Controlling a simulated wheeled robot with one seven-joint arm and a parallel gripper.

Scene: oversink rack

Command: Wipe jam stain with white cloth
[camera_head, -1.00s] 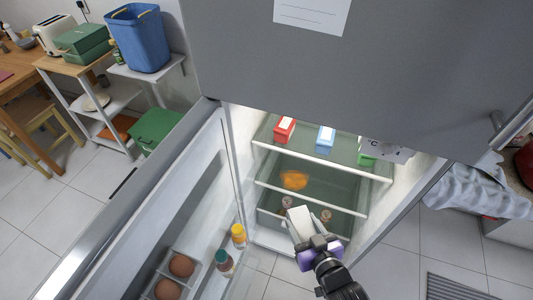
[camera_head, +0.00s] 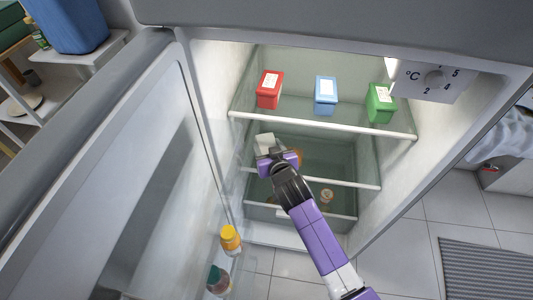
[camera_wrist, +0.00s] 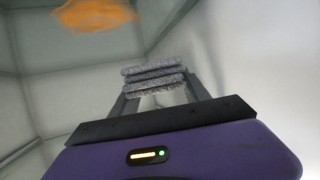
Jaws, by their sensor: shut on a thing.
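My gripper (camera_head: 268,153) is inside the open fridge, at the middle shelf level, shut on the white cloth (camera_head: 264,139). In the wrist view the cloth (camera_wrist: 153,76) is a folded, grey-looking stack of layers between the two fingers (camera_wrist: 158,98). The orange jam stain (camera_wrist: 97,15) shows beyond the cloth at the upper left of the wrist view. In the head view only a piece of the stain (camera_head: 298,155) shows, just right of my gripper, with the rest hidden behind it. Cloth and stain look apart in the wrist view.
Red (camera_head: 270,89), blue (camera_head: 325,95) and green (camera_head: 381,103) boxes stand on the upper shelf (camera_head: 300,121). The open door at left holds a yellow-capped bottle (camera_head: 230,239). A brownish item (camera_head: 326,195) sits in the lower drawer. Fridge walls bound both sides.

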